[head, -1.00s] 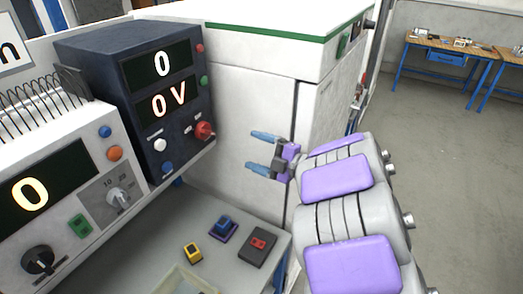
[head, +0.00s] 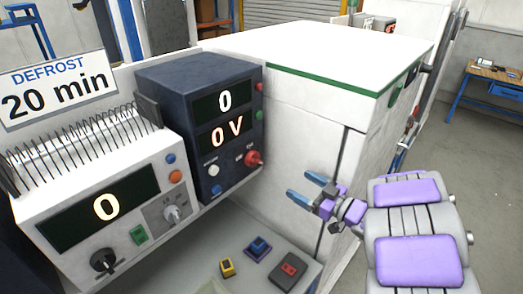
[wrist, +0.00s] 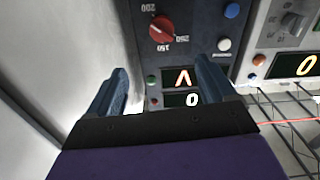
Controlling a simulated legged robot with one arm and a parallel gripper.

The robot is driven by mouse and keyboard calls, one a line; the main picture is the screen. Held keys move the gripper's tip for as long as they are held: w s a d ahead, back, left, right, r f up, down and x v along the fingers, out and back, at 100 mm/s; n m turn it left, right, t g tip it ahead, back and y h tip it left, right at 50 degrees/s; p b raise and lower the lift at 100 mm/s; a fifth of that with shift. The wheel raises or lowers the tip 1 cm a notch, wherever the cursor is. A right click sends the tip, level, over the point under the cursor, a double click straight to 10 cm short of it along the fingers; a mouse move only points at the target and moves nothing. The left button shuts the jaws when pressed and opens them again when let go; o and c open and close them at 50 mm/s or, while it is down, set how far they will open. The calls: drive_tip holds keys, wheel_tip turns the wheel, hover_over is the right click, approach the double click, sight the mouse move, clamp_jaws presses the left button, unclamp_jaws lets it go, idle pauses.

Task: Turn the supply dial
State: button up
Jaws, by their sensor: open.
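The dark blue power supply (head: 170,95) stands in the middle left and its display reads 0 and 0 V. Its red dial (head: 254,159) sits at the lower right of its front. In the wrist view the scene is upside down and the red dial (wrist: 162,28) shows near the top, with the numbers 150, 200 and 250 around it. My gripper (head: 306,188) is open and empty, to the right of the supply and apart from the dial. In the wrist view its two blue fingers (wrist: 160,75) point toward the supply front.
A white unit (head: 105,200) with a display reading 0 and a black knob stands left of the supply. A white cabinet (head: 300,110) is behind my gripper. A yellow button (head: 227,267), a blue button (head: 258,247) and a red-and-black box (head: 289,271) sit on the bench below.

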sight(259, 163)
drive_tip(key=w+a+m+p, duration=0.1)
drive_tip(key=w+a+m, duration=0.2)
drive_tip(key=a, duration=0.1)
drive_tip(key=w+a+m+p, duration=0.1)
drive_tip(key=w+a+m, duration=0.2)
drive_tip(key=w+a, duration=0.1)
drive_tip(key=w+a+m+p, duration=0.1)
drive_tip(key=w+a+m, duration=0.2)
drive_tip(key=a, duration=0.3)
drive_tip(key=shift+w, duration=0.3)
drive_tip(key=c, duration=1.1)
